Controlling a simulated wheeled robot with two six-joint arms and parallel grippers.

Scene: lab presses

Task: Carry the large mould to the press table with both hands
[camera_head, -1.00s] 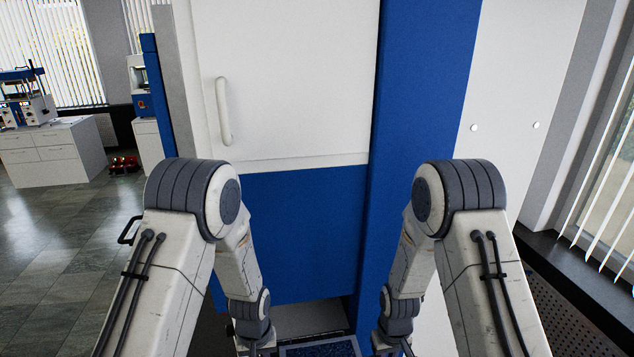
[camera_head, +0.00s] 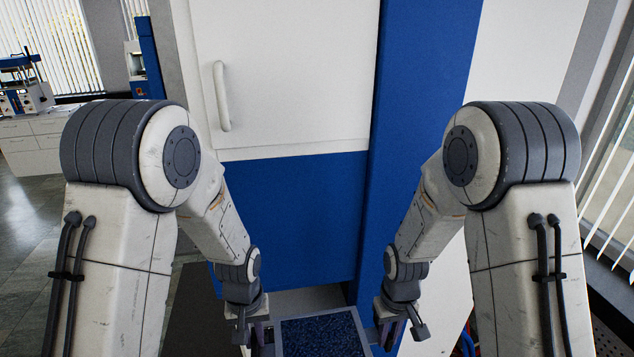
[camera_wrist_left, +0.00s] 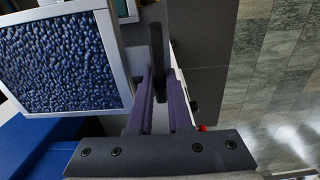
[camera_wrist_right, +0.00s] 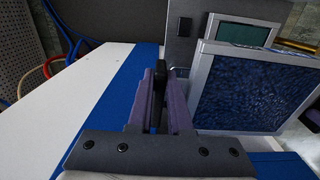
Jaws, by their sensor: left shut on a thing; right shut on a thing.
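The large mould is a square metal tray (camera_head: 318,314) filled with blue granules, low in the middle of the head view. Its rim also shows in the left wrist view (camera_wrist_left: 117,62) and the right wrist view (camera_wrist_right: 258,51). My left gripper (camera_head: 246,334) is shut on a dark bar handle (camera_wrist_left: 156,45) at the mould's left side. My right gripper (camera_head: 396,330) is shut on the matching handle (camera_wrist_right: 161,70) at its right side. The mould's near edge is cut off by the head view.
A tall white and blue cabinet (camera_head: 290,215) with a white door stands close in front. A pale grey surface (camera_head: 307,299) shows below its blue panel, just beyond the mould. A bench with equipment (camera_head: 30,140) stands far left. Blinds and a sill are at right.

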